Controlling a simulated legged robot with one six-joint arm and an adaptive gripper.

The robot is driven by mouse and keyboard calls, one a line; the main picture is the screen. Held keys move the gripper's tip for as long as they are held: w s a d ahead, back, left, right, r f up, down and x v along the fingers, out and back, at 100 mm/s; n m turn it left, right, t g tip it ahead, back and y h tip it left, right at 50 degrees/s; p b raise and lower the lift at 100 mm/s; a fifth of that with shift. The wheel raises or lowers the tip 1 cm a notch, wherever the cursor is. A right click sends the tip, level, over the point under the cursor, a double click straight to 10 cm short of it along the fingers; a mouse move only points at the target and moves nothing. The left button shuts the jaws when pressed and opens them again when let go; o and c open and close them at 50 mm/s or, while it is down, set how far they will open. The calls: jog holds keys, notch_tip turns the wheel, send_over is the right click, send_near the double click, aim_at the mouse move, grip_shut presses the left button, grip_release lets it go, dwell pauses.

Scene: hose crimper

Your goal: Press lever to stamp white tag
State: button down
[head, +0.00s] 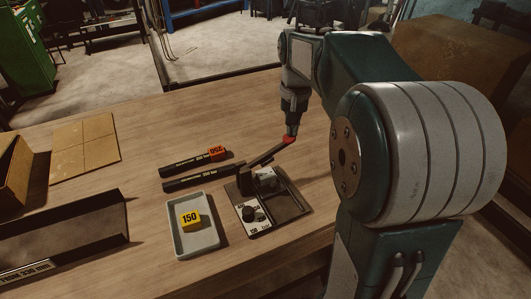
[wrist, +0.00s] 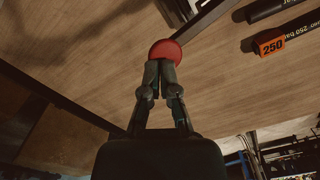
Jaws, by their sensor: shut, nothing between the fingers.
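The dark lever (head: 266,154) rises at a slant from the press on the table and ends in a red knob (head: 288,139). My gripper (head: 291,132) is shut and empty, with its fingertips at the knob. In the wrist view the closed fingertips (wrist: 160,70) overlap the lower edge of the red knob (wrist: 166,50); they seem to touch it. The press base (head: 290,205) is a dark frame with white pieces: one under the lever (head: 265,177) and one at the front left (head: 244,225) with a black round part. I cannot tell which is the tag.
A grey tray (head: 177,246) holding a yellow 150 tag (head: 190,220) stands left of the press. Two black hoses (head: 188,183) lie behind it, one with an orange 250 tag (head: 217,153). A dark open bin and cardboard (head: 85,147) are at left. Table between is clear.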

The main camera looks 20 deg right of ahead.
aim_at(291, 141)
jog(key=shift+f, duration=2.2)
notch_tip(291, 141, up, 13)
dwell(1.1)
jog(key=shift+r, duration=0.1)
